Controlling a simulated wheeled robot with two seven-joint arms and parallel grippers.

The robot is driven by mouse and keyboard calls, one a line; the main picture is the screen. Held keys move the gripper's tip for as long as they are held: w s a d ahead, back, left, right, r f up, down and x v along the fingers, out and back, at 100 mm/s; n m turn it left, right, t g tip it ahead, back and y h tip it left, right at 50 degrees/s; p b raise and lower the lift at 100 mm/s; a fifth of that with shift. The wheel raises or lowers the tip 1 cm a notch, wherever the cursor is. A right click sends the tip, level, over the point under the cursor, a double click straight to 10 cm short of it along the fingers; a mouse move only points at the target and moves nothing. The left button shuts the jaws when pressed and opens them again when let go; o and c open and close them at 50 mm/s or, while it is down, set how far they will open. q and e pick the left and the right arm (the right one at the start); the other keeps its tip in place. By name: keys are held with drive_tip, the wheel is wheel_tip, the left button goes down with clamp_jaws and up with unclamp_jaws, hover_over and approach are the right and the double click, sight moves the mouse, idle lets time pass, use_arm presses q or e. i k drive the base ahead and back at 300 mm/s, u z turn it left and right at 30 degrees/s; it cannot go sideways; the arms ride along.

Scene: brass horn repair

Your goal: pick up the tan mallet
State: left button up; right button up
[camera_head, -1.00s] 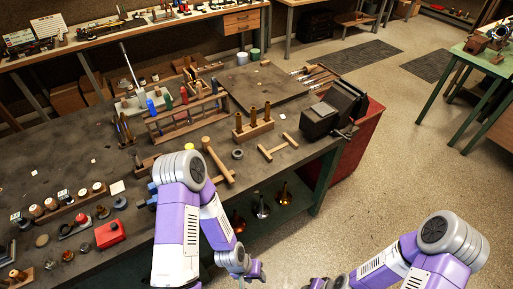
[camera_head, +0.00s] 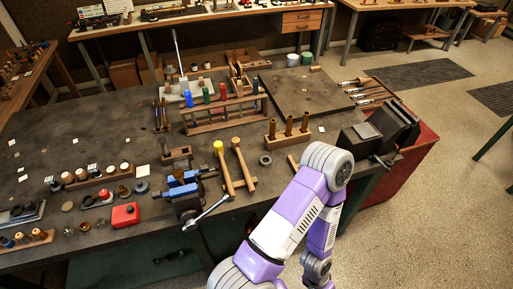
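A tan wooden mallet (camera_head: 241,162) lies on the dark workbench (camera_head: 100,150), left of the picture's middle, with its handle running from back to front. A similar wooden tool with a yellow end (camera_head: 219,147) lies close beside it on the left. My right gripper is not in view. Nothing seems to hold the mallet.
A blue-jawed clamp or vise (camera_head: 184,187) with a metal wrench (camera_head: 206,213) stands left of the mallet at the bench's front edge. A tool rack (camera_head: 226,116) is behind. A block with brass pegs (camera_head: 288,134) stands to the right. My arm partly hides another wooden piece (camera_head: 293,161).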

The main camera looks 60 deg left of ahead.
sight(236, 142)
drive_tip(key=i, duration=0.8)
drive_tip(key=u, duration=2.15)
